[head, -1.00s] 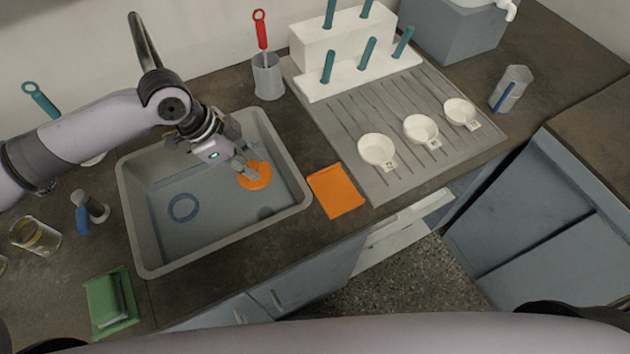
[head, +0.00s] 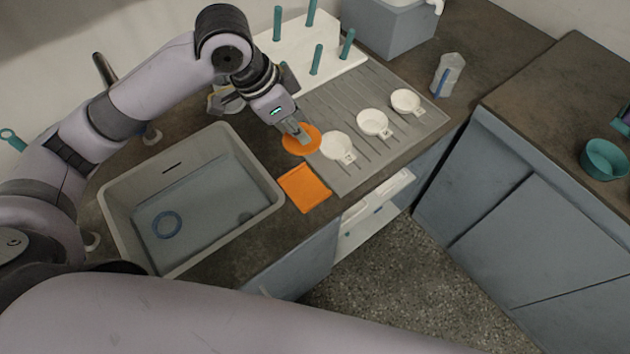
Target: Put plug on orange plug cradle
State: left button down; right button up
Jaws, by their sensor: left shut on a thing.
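The plug (head: 297,146) is a flat orange disc in the head view. My left gripper (head: 300,134) is shut on it and holds it over the left edge of the grey drainboard, just left of the nearest white cup. The fingers cover part of its top. An orange, flat, rectangular piece (head: 304,187) lies on the counter between the sink and the drainboard, nearer to me than the plug. It is the only other orange thing in view and matches the cradle by colour; nothing lies on it. My right gripper is not in view.
The grey sink (head: 273,197) is at the left, with a blue ring (head: 166,224) on its bottom. White handled cups (head: 337,146) stand in a row on the ribbed drainboard (head: 398,140). A white peg rack (head: 345,66) with teal pegs stands behind.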

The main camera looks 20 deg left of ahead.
pick_arm(q)
notch_tip(320, 180, down, 14)
jog(key=shift+f, duration=0.1)
notch_tip(320, 180, down, 4)
jog(key=shift+f+p, duration=0.2)
jog(key=shift+p, duration=0.1)
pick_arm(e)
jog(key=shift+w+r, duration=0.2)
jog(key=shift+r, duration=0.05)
pick_arm(q)
jog(key=c, duration=1.4)
grip_release()
jog(key=shift+f, duration=0.1)
jog(key=shift+c, duration=0.2)
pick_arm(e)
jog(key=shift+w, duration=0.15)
pick_arm(q)
jog(key=v, duration=1.2)
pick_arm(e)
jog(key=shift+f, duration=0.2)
